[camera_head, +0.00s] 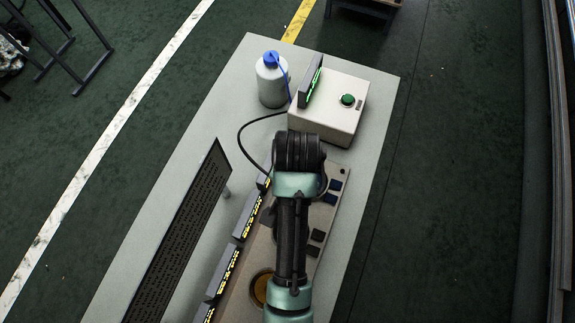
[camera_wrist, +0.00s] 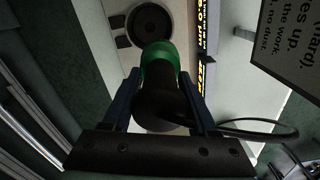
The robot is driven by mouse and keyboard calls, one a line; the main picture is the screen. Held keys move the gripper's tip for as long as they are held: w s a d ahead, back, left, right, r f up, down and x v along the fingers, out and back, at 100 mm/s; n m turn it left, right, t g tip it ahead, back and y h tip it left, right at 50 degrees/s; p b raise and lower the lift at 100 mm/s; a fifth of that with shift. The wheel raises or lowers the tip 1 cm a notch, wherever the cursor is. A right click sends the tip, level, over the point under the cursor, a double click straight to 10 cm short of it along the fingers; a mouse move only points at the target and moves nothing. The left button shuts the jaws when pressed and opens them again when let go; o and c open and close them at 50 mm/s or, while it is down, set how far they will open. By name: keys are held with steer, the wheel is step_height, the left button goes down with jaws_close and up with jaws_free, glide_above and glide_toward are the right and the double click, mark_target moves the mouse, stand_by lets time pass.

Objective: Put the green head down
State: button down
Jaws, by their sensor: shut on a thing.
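The green head (camera_wrist: 160,58) is a green collar on a dark body, seen in the wrist view. My gripper (camera_wrist: 160,85) is shut on it, with one blue finger on each side of the dark body. The green end points toward a beige panel (camera_wrist: 112,15) with a dark round seat (camera_wrist: 150,22). The head appears apart from that seat, but the gap is hard to judge. A black cable trails to the right of the head. In the head view my arm hides the gripper and the head.
A white box (camera_head: 335,120) with a green button (camera_head: 348,100) and a grey bottle (camera_head: 271,86) stand at the table's far end. A dark text board (camera_head: 180,235) stands left of several yellow-lit displays (camera_head: 253,215). An amber round seat (camera_head: 259,287) lies on the panel.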

steer(key=m, duration=0.2)
steer(key=s+r+m+p, duration=0.1)
steer(key=m, duration=0.1)
steer(key=s+r+m+p, duration=0.1)
steer(key=m, duration=0.1)
steer(key=shift+s, duration=0.25)
step_height(320, 180, down, 9)
steer(key=s+m+p, duration=0.2)
steer(key=m+p, duration=0.1)
steer(key=m, duration=0.1)
steer(key=shift+f+m, duration=0.15)
steer(key=shift+m, duration=0.25)
steer(key=shift+f, duration=0.1)
steer(key=shift+c, duration=0.9)
jaws_free()
steer(key=shift+f, duration=0.1)
